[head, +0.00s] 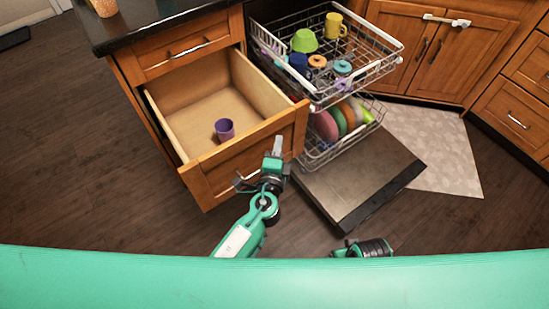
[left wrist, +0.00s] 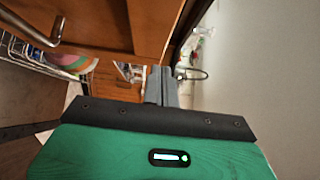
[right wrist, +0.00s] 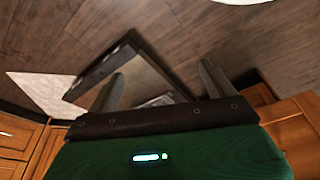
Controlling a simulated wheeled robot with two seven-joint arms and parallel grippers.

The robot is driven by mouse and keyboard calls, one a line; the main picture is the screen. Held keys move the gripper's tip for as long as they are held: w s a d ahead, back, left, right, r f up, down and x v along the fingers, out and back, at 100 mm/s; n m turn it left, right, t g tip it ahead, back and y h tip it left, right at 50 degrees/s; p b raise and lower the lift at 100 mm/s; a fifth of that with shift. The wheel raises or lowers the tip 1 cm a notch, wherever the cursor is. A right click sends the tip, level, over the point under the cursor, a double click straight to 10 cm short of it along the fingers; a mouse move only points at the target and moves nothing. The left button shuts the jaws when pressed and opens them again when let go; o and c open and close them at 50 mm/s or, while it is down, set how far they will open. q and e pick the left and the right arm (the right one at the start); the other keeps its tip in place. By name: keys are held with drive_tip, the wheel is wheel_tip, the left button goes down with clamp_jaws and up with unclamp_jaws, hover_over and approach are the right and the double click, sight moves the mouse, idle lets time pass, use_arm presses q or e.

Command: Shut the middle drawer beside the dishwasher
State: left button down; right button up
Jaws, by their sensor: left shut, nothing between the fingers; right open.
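The middle drawer (head: 222,172) is pulled far out, with a purple cup (head: 225,129) inside it. Its wooden front and metal handle (left wrist: 52,38) show close up in the left wrist view. My left gripper (head: 277,146) is shut and empty, at the right part of the drawer front; I cannot tell whether it touches. Its closed fingers (left wrist: 160,85) show in the left wrist view. The dishwasher (head: 355,185) stands open to the right of the drawer. My right gripper (right wrist: 160,85) is open and empty over the floor; only part of that arm shows in the head view.
The upper dishwasher rack (head: 375,62) with cups and bowls is pulled out beside the drawer. The lower rack (head: 385,138) holds plates. A shut drawer (head: 185,50) sits above the open one, under the dark countertop (head: 140,22). Floor at left is clear.

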sight(272, 125)
use_arm(q)
drive_tip(key=shift+w+a+p, duration=0.2)
drive_tip(key=shift+w+a, duration=0.4)
drive_tip(key=shift+w, duration=0.3)
drive_tip(key=shift+w+a+p, duration=0.15)
drive_tip(key=shift+w+a, duration=0.45)
drive_tip(key=shift+w, duration=0.25)
use_arm(e)
drive_tip(key=shift+s+f, duration=0.2)
drive_tip(key=shift+f, duration=0.8)
use_arm(q)
drive_tip(key=shift+w, duration=0.1)
